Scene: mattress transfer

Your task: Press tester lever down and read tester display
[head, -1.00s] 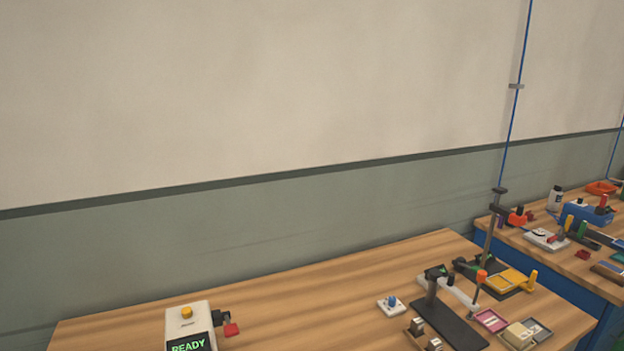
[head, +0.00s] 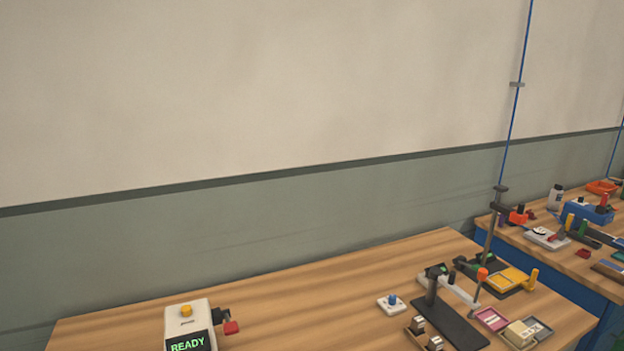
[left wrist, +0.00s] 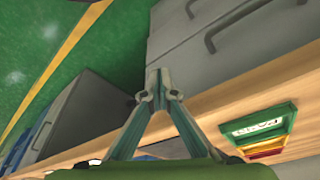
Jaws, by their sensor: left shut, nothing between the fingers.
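The tester (head: 187,314) is a white box at the front left of the wooden bench in the head view, cut off by the lower edge. It has a yellow button (head: 187,311) on top and a dark display (head: 187,343) reading "READY" in green. Its lever with a red end (head: 231,328) sticks out on the right side. My left gripper (left wrist: 157,80) shows only in the left wrist view, shut and empty, near a wooden bench edge. The tester cannot be made out in that view. My right gripper is in neither view.
A blue-knobbed white box (head: 392,303) and a black stand (head: 450,325) stand on the bench's right part; the middle is bare. The left wrist view shows grey drawers (left wrist: 215,35), green floor (left wrist: 45,35) and a green, red and yellow item (left wrist: 262,130) on the wood.

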